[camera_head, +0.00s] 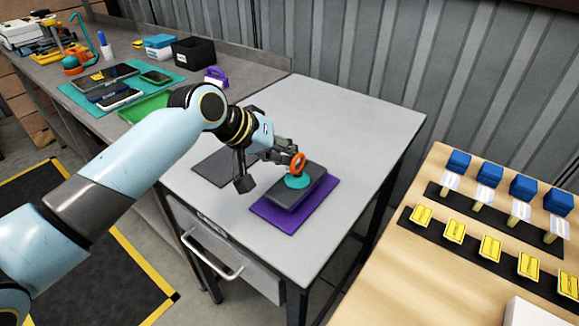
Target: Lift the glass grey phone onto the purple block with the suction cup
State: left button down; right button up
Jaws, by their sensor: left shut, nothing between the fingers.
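The grey phone (313,188) lies flat over the purple block (274,216), which shows around its near and right edges. The suction cup, a teal disc (297,182) with an orange ring handle (298,161), stands upright on top of the phone. My left gripper (264,171) is just left of the ring, with its fingers pointing down and to the right. It is shut and holds nothing. One fingertip is close to the ring; I cannot tell if they touch. My right gripper is not in view.
A dark grey mat (213,168) lies on the grey table (350,125) left of the phone. The back workbench holds phones on a teal mat (72,97), a green tray (147,106) and a black bin (194,52). A wooden table (420,262) with blue blocks is at right.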

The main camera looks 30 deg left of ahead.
aim_at(287, 174)
pick_arm(q)
jog(key=shift+f, duration=0.55)
dwell(0.4)
jog(key=shift+r, duration=0.15)
jog(key=shift+r+p, duration=0.85)
jog(key=shift+p, duration=0.15)
notch_tip(287, 174, up, 5)
jog(key=p, duration=0.5)
